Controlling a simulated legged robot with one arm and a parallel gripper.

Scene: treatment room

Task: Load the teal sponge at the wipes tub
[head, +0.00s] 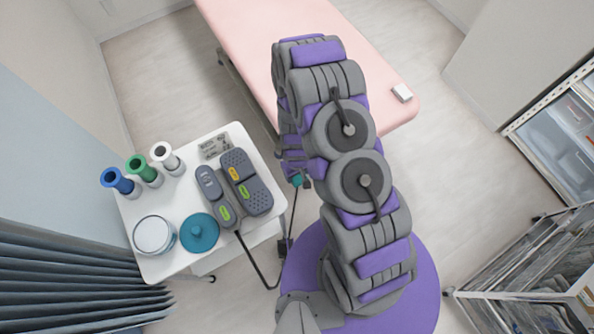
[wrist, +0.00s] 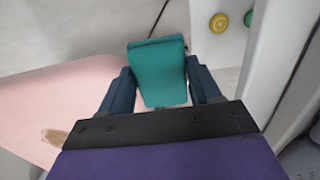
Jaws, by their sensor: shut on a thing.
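The teal sponge (wrist: 159,85) is held between the two dark fingers of my gripper (wrist: 158,70) in the wrist view. In the head view only a small teal bit of the sponge (head: 297,181) shows beside my arm, to the right of the white cart; my gripper is mostly hidden there by the arm. A round white tub (head: 154,235), which looks like the wipes tub, stands at the cart's front left. A round teal lid with a knob (head: 199,233) lies just right of it. The sponge is apart from the tub.
The white cart (head: 165,268) also carries blue, green and grey-white cylinders at its back left and a grey handset unit (head: 246,183) with a cable hanging off the front. A pink treatment table (head: 240,30) is behind. A wire rack (head: 530,270) stands right; a dark curtain is left.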

